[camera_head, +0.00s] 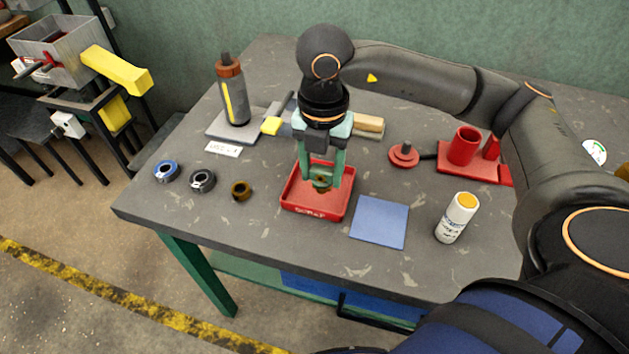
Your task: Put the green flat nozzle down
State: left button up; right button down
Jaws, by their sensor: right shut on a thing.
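My right gripper (321,181) reaches down from above over the red tray (316,213). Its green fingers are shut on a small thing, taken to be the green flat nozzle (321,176). The nozzle is partly hidden by the fingers and hard to tell from their colour. A brownish patch shows at the fingertips. The fingertips are within the tray's outline; I cannot tell whether the nozzle touches its floor. My left gripper is not in view.
Blue (166,171), dark grey (202,180) and brown (241,190) rings lie left of the tray. A blue mat (379,222) and a white bottle (456,217) are to its right. A dark bottle (232,90) and red stand (470,164) are farther back. The front left tabletop is clear.

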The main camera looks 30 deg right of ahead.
aim_at(314, 186)
jog(key=shift+w+a+f, duration=0.15)
jog(key=shift+w+f, duration=0.3)
jog(key=shift+f, duration=0.1)
jog(key=f, duration=0.3)
jog(key=shift+w+f, duration=0.3)
jog(key=shift+f, duration=0.1)
jog(key=shift+a, duration=0.1)
jog(key=shift+f, duration=0.2)
jog(key=shift+c, duration=1.3)
grip_release()
jog(key=shift+r, duration=0.1)
